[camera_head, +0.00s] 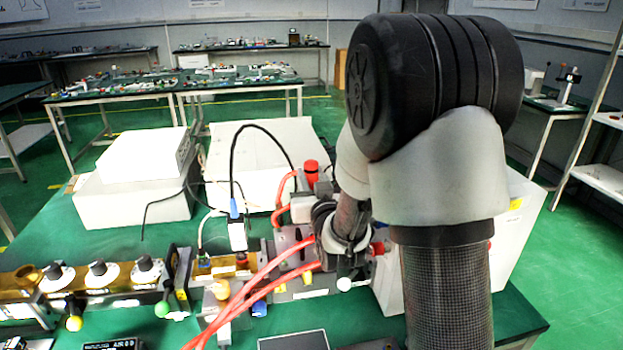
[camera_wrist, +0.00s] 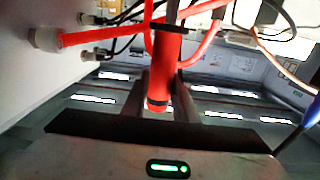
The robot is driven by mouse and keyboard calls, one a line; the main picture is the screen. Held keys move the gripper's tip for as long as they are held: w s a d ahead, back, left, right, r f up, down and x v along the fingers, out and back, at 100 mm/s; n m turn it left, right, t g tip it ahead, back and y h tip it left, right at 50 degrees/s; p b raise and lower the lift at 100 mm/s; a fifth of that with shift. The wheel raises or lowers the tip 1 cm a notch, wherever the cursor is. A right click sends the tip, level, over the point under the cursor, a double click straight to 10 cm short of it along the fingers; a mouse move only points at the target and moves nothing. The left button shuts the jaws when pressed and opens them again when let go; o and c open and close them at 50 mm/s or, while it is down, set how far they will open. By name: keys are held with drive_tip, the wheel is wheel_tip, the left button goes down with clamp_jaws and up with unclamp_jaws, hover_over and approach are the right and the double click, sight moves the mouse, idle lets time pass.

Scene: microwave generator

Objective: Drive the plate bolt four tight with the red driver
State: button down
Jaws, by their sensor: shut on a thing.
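The red driver (camera_wrist: 166,62) is between the two dark fingers of my gripper (camera_wrist: 163,30) in the wrist view, and the gripper is shut on it. Its rounded, dark-banded end points toward the gripper body. In the head view a red upright cylinder (camera_head: 312,172) beside my arm looks like the same driver's handle. My arm covers most of the gripper there. A grey plate (camera_head: 290,243) lies on the bench left of my arm, crossed by red cables. I cannot make out bolt four or the driver's tip, nor tell whether they touch.
Red cables (camera_head: 262,277) loop across the front of the plate. A brass waveguide row (camera_head: 115,278) runs along the left of the green bench. White boxes (camera_head: 137,185) stand behind, and a dark-screened box (camera_head: 293,340) sits at the front edge.

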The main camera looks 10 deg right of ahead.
sight(312, 162)
drive_tip(key=shift+f+b, duration=1.05)
drive_tip(key=shift+b, duration=0.3)
idle(2.6)
drive_tip(key=shift+r+p, duration=2.35)
drive_tip(key=shift+r, duration=2.45)
